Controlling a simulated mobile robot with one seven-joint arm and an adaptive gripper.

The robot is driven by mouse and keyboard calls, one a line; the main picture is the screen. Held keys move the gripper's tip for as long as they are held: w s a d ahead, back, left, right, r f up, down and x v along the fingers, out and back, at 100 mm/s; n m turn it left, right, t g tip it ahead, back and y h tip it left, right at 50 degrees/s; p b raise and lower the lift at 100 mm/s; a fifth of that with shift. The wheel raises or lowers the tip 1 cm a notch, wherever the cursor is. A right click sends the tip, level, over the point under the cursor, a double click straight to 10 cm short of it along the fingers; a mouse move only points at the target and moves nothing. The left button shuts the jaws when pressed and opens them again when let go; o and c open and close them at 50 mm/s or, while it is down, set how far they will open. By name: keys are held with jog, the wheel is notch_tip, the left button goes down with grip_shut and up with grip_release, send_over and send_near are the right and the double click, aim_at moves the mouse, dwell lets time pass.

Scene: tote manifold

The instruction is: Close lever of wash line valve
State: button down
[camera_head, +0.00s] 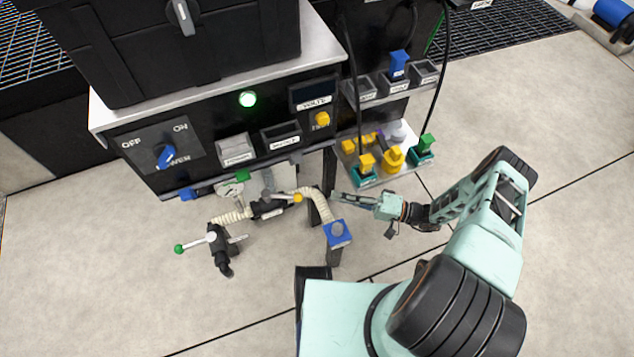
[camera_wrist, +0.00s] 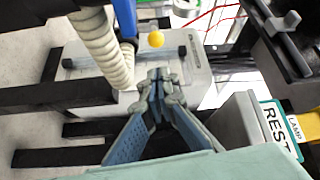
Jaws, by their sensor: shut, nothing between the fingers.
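In the head view a black valve (camera_head: 267,208) sits on the ribbed cream hose and has a lever with a yellow knob (camera_head: 298,198). A second black valve (camera_head: 219,240) stands lower left, with a lever ending in a green knob (camera_head: 179,249). I cannot read which one is the wash line valve. My gripper (camera_head: 335,197) is shut and empty, to the right of the yellow knob and apart from it in the head view. In the wrist view the fingertips (camera_wrist: 158,82) meet below the yellow knob (camera_wrist: 156,39).
The cream hose (camera_wrist: 103,45) runs left of my fingers in the wrist view. A blue block (camera_head: 338,233) is at its lower end. A tray (camera_head: 400,165) with coloured parts is beyond my arm. A REST sign (camera_wrist: 277,125) is at right. Floor in front is clear.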

jog(key=b, duration=0.1)
send_near(282, 196)
jog(key=w+a, duration=0.3)
jog(key=w, duration=0.1)
jog(key=shift+w+r, duration=0.2)
jog(key=shift+s, duration=0.1)
jog(key=shift+s+d, duration=0.1)
jog(key=shift+s, duration=0.5)
